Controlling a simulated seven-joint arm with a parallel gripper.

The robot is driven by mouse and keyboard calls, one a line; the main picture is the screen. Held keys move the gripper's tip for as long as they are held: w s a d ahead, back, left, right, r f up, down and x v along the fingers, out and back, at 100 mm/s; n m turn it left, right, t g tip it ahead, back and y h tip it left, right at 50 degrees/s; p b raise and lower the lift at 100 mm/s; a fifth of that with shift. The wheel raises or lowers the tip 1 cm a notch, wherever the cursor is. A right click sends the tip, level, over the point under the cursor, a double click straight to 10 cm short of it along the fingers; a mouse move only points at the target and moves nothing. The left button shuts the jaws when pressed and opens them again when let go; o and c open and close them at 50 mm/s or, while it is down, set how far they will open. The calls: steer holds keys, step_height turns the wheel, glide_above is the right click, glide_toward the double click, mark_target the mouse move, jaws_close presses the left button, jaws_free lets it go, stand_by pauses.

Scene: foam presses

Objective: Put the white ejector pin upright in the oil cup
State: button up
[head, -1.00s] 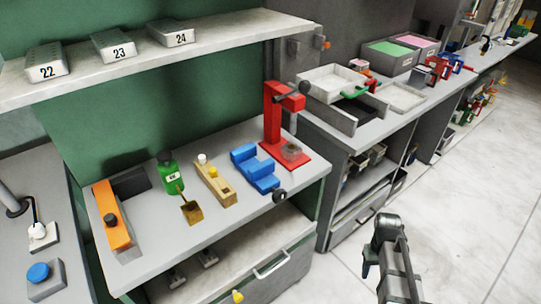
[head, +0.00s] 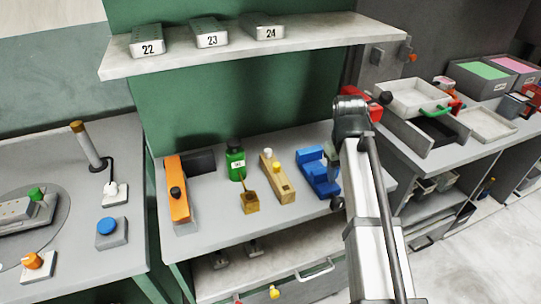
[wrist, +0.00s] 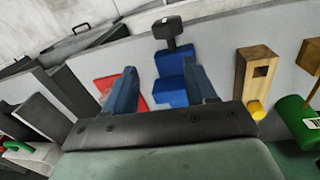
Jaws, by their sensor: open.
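The white-headed pin (head: 267,153) stands upright at the far end of the wooden block (head: 283,186). A yellow-headed pin (head: 276,168) stands beside it; its head also shows in the wrist view (wrist: 257,110). The small brass-coloured square cup (head: 250,203), apparently the oil cup, stands left of the block with a thin stick leaning out of it. The cup is partly visible in the wrist view (wrist: 310,54). My gripper (wrist: 161,72) is open and empty above the blue fixture, right of the block. The white pin is not visible in the wrist view.
A blue fixture (head: 314,170) and the red press (head: 358,104), mostly hidden by my arm, stand right of the block. A green bottle (head: 235,162) and an orange tool (head: 178,196) stand left. A shelf (head: 310,38) overhangs the bench behind.

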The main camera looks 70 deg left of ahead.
steer(key=s+a+r, duration=0.3)
steer(key=s+a, duration=0.3)
steer(key=a, duration=0.4)
steer(key=m+g+y, duration=0.1)
glide_above(268, 150)
steer(key=d, duration=0.1)
steer(key=shift+s+f, duration=0.3)
steer(key=shift+f, duration=0.1)
steer(key=shift+w+a+f, duration=0.1)
steer(key=shift+a+f, duration=0.05)
steer(key=shift+f, duration=0.95)
steer(key=shift+w+a+f, duration=0.1)
steer(key=shift+f, duration=0.95)
steer(key=shift+w+a+f, duration=0.1)
steer(key=shift+a+f, duration=0.05)
steer(key=shift+f, duration=0.95)
jaws_close()
